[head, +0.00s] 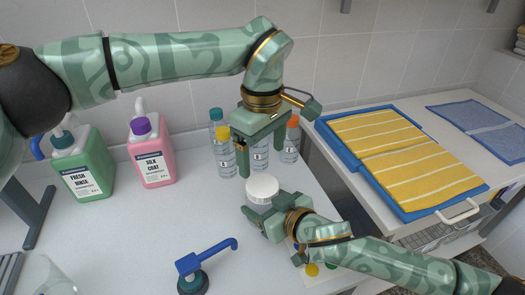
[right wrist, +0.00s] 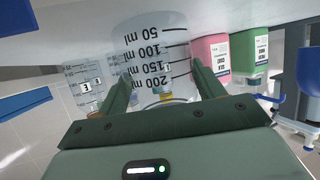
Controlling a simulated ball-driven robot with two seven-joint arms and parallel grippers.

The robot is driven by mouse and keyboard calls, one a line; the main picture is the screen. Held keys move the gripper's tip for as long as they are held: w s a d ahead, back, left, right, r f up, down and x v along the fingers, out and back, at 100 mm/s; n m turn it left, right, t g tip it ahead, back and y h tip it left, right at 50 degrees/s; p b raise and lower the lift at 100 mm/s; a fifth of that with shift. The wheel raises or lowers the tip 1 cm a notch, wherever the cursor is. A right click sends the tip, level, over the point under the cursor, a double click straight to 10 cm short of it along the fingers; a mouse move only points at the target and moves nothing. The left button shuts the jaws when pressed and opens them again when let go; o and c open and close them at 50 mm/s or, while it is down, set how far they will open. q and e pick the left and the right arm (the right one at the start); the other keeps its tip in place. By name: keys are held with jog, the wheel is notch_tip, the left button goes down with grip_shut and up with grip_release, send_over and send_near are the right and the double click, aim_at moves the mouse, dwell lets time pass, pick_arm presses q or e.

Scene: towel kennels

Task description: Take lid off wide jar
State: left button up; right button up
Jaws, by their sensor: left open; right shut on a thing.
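The wide jar is clear with black millilitre marks, and it fills the middle of the right wrist view (right wrist: 150,35). In the head view its white lid (head: 262,187) shows on top, and the jar body is mostly hidden below it. My right gripper (right wrist: 163,80) is shut on the jar, with one finger on each side of it. In the head view the right gripper comes in from the lower right, just below the lid. My left gripper (head: 262,163) is open above and behind the lid, fingers pointing down. It does not appear to touch the lid.
Several clear bottles with coloured caps, including a yellow-capped one (head: 225,160) and an orange-capped one (head: 290,145), stand behind the lid. Green (head: 82,168) and pink (head: 151,160) jugs stand left. A blue-spouted fixture (head: 190,263) is in front. Yellow striped towels (head: 395,150) lie right.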

aim_at(263, 185)
pick_arm(q)
jog(key=shift+f+m, duration=0.1)
jog(key=shift+m, duration=0.4)
jog(key=shift+f+m, duration=0.2)
jog(key=shift+m, duration=0.1)
notch_tip(263, 185, down, 8)
jog(key=shift+r, duration=0.25)
jog(key=c, duration=1)
jog(key=n, duration=1)
jog(key=o, duration=1.1)
